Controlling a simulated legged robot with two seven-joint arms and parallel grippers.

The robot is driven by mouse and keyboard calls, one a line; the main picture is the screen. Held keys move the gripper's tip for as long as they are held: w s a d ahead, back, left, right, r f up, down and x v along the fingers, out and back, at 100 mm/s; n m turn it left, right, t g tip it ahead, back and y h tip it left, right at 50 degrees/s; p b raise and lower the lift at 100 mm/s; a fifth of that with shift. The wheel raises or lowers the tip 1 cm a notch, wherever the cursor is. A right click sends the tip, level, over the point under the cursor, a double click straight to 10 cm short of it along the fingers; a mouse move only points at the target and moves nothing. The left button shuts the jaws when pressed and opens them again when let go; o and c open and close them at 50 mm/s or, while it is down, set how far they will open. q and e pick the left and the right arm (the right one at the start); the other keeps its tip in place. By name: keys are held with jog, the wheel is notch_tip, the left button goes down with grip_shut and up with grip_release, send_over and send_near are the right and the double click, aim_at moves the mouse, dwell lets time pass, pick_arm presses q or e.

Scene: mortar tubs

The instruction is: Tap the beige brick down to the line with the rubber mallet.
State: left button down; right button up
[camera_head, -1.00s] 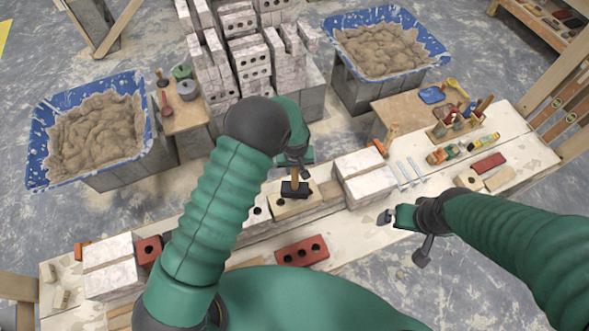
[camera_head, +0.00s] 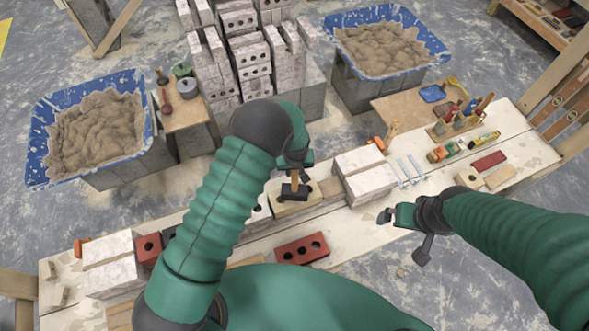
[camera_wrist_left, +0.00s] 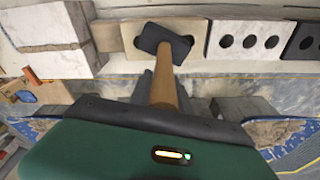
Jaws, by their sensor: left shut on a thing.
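My left gripper (camera_head: 295,170) is shut on the wooden handle of the rubber mallet (camera_head: 294,192). The mallet's black head is over the beige brick (camera_head: 284,211), with the handle rising from it. In the left wrist view the mallet head (camera_wrist_left: 170,44) covers the middle of the beige brick (camera_wrist_left: 131,42). I cannot tell whether head and brick touch. The brick sits in the row between a white holed brick (camera_head: 257,212) and a tan piece (camera_head: 329,190).
White block stacks (camera_head: 366,178) and (camera_head: 110,265) stand at both sides of the row. A red holed brick (camera_head: 302,249) lies in front. Orange pieces (camera_head: 376,143) sit by the stacks. Blue mortar tubs (camera_head: 46,150) and (camera_head: 437,47) stand behind. Tools crowd the plank's right end.

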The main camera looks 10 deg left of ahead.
pick_arm(q)
jog(key=r, duration=0.2)
jog(key=shift+w+r+p, duration=0.3)
jog(key=shift+r, duration=0.1)
pick_arm(e)
jog(key=shift+w+r, duration=0.15)
jog(key=shift+r, duration=0.6)
jog(key=shift+w, duration=0.1)
pick_arm(q)
notch_tip(320, 180, down, 6)
jog(key=b, duration=0.4)
jog(key=shift+s+r+b, duration=0.1)
jog(key=shift+r+b, duration=0.15)
jog(key=shift+b, duration=0.1)
pick_arm(e)
jog(key=s+x, duration=0.1)
jog(key=x, duration=0.3)
pick_arm(q)
notch_tip(320, 180, up, 6)
jog(key=p, duration=0.4)
jog(key=shift+f, duration=0.1)
pick_arm(e)
jog(key=v, duration=0.3)
jog(key=shift+w+r, duration=0.3)
jog(key=shift+w, duration=0.05)
